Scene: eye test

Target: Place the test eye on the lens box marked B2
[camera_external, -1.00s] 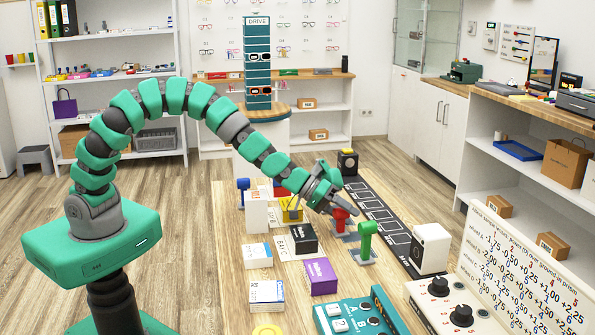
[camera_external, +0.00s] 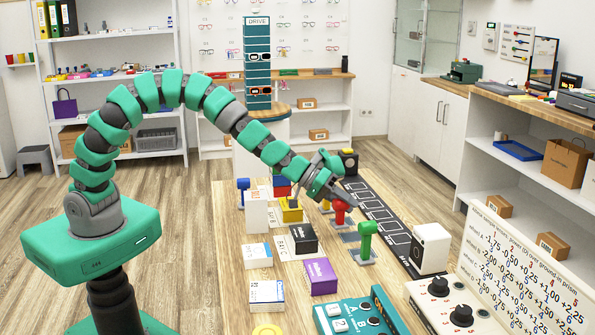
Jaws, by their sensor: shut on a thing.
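My gripper (camera_external: 346,203) is at the end of the arm, low over the table. It is shut on a red-headed piece (camera_external: 340,214), which looks slightly raised, with a dark patch on the table below it. The fingers partly hide its top. I cannot tell for certain which piece is the test eye. Small boxes stand nearer and to the left: a black box (camera_external: 303,239), a purple box (camera_external: 320,277), a white and blue box (camera_external: 257,255) and another white and blue box (camera_external: 267,294). I cannot read a B2 mark on any of them.
A green-headed piece (camera_external: 367,240) stands close in front of my gripper. A dark marked strip (camera_external: 375,208) and a white block with a black disc (camera_external: 431,248) lie to the right.

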